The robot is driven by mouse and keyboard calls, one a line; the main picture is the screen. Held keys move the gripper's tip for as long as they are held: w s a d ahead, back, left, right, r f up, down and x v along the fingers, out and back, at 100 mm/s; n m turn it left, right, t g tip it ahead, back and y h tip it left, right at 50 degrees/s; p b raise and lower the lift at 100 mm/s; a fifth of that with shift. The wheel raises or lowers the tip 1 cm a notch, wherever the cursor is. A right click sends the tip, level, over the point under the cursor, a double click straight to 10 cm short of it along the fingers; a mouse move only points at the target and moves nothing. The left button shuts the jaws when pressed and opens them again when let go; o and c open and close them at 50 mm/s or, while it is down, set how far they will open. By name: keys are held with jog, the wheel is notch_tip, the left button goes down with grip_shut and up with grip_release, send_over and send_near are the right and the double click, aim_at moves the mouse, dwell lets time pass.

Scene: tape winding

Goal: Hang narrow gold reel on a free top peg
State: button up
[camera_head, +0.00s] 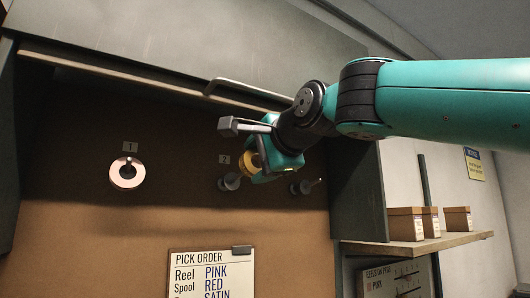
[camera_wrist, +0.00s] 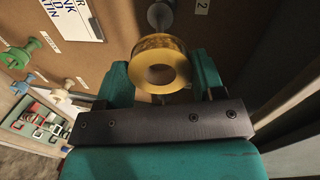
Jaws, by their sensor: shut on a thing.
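The narrow gold reel (camera_head: 247,162) is held in my gripper (camera_head: 258,166) in front of the brown peg board. In the wrist view the reel (camera_wrist: 178,66) sits between the two teal fingers with its open hole facing the camera. Top peg 2 (camera_head: 229,182) is bare, just left of and below the reel; in the wrist view this peg (camera_wrist: 159,14) shows just beyond the reel's rim. The reel looks apart from the peg. Another bare top peg (camera_head: 306,187) is to the right, its number hidden. Peg 1 carries a pale pink reel (camera_head: 127,173).
A pick order card (camera_head: 212,273) hangs below the pegs. A shelf (camera_head: 420,245) with small boxes is at the right. A metal bar (camera_head: 248,92) crosses near my wrist. Green (camera_wrist: 18,54) and cream (camera_wrist: 57,82) spools hang at the left of the wrist view.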

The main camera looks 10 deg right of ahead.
aim_at(233, 183)
jog(key=shift+p+x, duration=1.4)
jog(key=shift+x, duration=2.05)
jog(key=shift+w+a+f, duration=0.25)
jog(key=shift+w+f, duration=0.2)
jog(key=shift+w, duration=0.3)
jog(key=o, duration=1)
jog(key=shift+c, duration=0.2)
jog(key=b+v, duration=0.7)
jog(key=v, duration=1)
jog(key=shift+s+b, duration=0.2)
jog(key=shift+b, duration=0.1)
jog(key=shift+d, duration=0.1)
